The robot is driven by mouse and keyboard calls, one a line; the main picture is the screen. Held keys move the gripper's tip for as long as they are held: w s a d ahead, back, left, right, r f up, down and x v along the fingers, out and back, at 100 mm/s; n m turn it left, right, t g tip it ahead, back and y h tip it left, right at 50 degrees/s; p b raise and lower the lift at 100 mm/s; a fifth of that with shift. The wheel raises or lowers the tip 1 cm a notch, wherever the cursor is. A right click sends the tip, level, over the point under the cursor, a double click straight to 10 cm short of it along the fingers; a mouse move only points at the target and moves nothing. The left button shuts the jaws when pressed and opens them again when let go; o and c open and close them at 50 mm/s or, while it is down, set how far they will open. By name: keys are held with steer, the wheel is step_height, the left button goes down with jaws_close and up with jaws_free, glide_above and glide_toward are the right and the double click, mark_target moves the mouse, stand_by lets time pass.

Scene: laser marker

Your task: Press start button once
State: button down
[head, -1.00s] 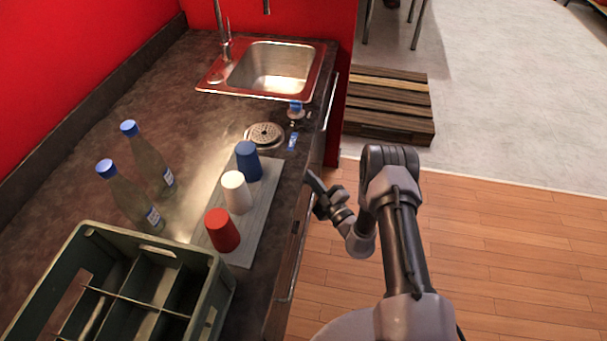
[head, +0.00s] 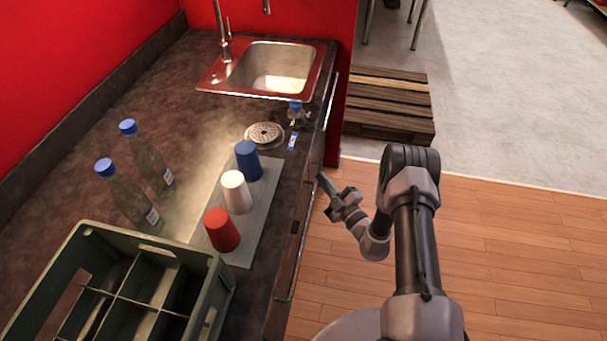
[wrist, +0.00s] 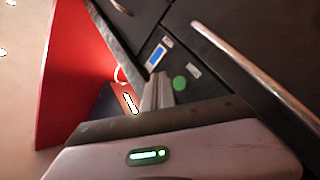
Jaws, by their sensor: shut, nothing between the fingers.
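A round green button (wrist: 180,83) sits on a dark front panel in the wrist view, beside a small blue display (wrist: 156,54) and a small pale label. I cannot read any wording on it. My gripper (wrist: 158,92) is shut and empty, its fingertips just left of the button in that view; whether they touch the panel I cannot tell. In the head view my gripper (head: 322,179) is beside the counter's front face, over the floor side. The button does not show in the head view.
Metal handles (wrist: 255,75) stick out from the front. Wooden floor to the right is clear.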

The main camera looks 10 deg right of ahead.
steer(key=d, duration=0.2)
steer(key=shift+s+d, duration=0.35)
steer(key=shift+s, duration=0.05)
stand_by(0.5)
